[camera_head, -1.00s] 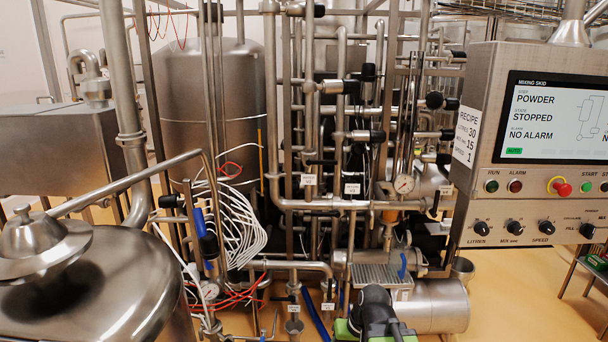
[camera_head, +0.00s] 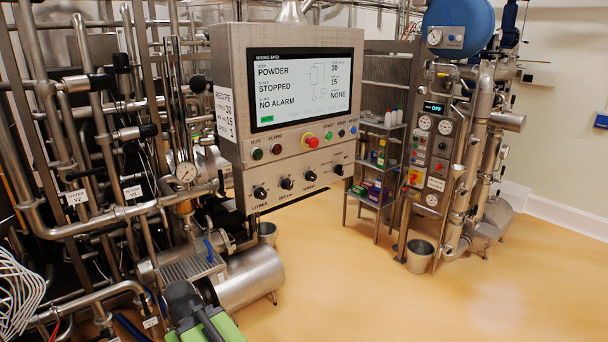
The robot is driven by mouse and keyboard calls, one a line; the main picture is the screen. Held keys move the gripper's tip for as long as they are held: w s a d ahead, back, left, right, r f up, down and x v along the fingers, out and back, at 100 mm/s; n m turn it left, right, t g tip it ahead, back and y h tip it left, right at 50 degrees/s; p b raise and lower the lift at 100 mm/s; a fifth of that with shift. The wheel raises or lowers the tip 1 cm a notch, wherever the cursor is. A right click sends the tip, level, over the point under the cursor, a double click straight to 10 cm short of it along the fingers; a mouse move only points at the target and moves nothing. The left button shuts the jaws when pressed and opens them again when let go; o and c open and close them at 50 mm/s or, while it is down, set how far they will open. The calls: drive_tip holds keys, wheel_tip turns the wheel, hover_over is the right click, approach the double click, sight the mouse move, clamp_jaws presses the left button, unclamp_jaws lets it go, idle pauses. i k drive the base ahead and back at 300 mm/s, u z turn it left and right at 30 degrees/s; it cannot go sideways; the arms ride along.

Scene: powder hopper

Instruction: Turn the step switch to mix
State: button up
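The control panel (camera_head: 293,90) hangs at the middle, its screen reading POWDER, STOPPED and NO ALARM. Along its lower face is a row of black knobs: the litres knob (camera_head: 260,192), a second knob (camera_head: 287,184), the speed knob (camera_head: 310,176), and a rightmost knob (camera_head: 338,169) with several small labels around it. This rightmost knob looks like the step switch. Its labels and pointer are too small to read now.
A shelf rack (camera_head: 376,170) with bottles stands right of the panel. Beyond it are a pump unit (camera_head: 433,150) and a bucket (camera_head: 420,256). Dense pipework (camera_head: 95,130) fills the left. A green and dark grey thing (camera_head: 228,328) is at the bottom. Floor (camera_head: 400,310) is clear right of centre.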

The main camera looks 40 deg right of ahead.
sight(339, 168)
drive_tip(key=z, duration=1.4)
drive_tip(key=k, duration=0.4)
drive_tip(key=u, duration=0.6)
drive_tip(key=i, duration=0.8)
drive_tip(key=u, duration=0.25)
